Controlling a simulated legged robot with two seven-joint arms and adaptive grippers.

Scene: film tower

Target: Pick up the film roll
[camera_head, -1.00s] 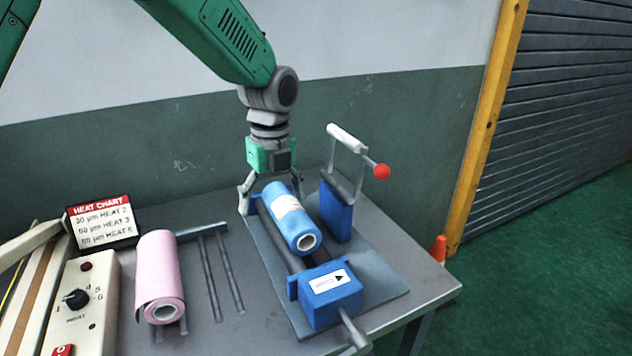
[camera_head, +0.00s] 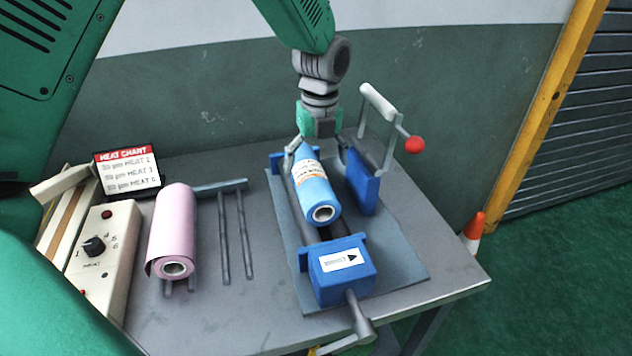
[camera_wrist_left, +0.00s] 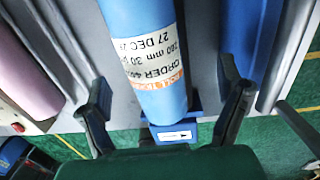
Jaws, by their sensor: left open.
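The blue film roll (camera_head: 316,188) with a white and orange printed label lies on dark rods in a blue-ended holder on the table. My left gripper (camera_head: 314,158) is at the roll's far end, pointing down, with its fingers apart. In the left wrist view the blue roll (camera_wrist_left: 140,45) runs between the two open fingers (camera_wrist_left: 164,78), with a gap on each side. A pink film roll (camera_head: 173,230) lies on a rack to the left; it also shows at the left edge of the wrist view (camera_wrist_left: 28,72). My right gripper is not seen.
A blue end block (camera_head: 340,272) with an arrow label and a rod stands in front of the blue roll. A raised handle with a red knob (camera_head: 414,145) stands at its right. A heat chart (camera_head: 127,172) and a dial box (camera_head: 104,255) are at left. An orange cone (camera_head: 474,230) stands beyond the table.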

